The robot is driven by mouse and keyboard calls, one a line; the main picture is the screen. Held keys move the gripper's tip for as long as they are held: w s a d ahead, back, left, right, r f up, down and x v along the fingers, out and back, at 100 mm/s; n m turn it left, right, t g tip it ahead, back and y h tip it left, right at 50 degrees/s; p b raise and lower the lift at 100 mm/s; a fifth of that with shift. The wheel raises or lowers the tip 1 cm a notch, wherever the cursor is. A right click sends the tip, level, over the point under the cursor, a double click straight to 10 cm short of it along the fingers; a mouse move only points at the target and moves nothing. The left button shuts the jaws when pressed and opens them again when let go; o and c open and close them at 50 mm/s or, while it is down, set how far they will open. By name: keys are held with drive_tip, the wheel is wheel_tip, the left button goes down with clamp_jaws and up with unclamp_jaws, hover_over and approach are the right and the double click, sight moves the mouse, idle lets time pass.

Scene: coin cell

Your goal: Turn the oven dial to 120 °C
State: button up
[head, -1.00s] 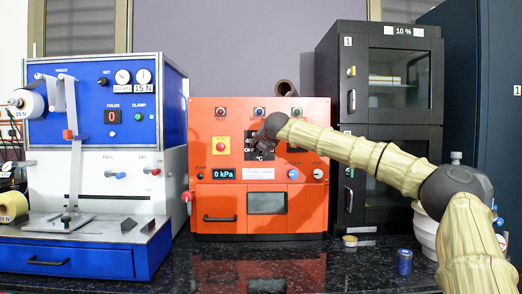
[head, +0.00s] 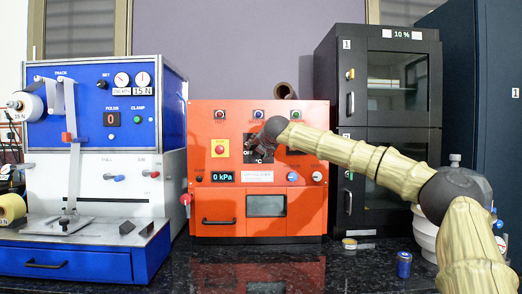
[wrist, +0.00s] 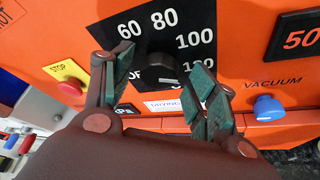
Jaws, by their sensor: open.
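The orange oven (head: 208,130) stands at the middle of the bench. Its black dial (wrist: 158,68) sits on a black scale plate (wrist: 190,20) that reads 60, 80, 100 and a partly hidden 120 in the wrist view. OFF is partly covered at the lower left. My gripper (wrist: 167,60) is open, with one green-padded finger on each side of the dial. I cannot tell whether the pads touch it. The dial's pointer is not clear. In the head view my gripper (head: 262,142) covers much of the plate.
A yellow plate with a red stop button (wrist: 68,88) is left of the dial. A blue vacuum knob (wrist: 268,108) is at its lower right. A blue-and-white machine (head: 100,190) stands left, a black cabinet (head: 345,100) right. A blue can (head: 404,264) is on the bench.

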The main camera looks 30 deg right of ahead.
drive_tip(key=v, duration=1.2)
idle(0.4)
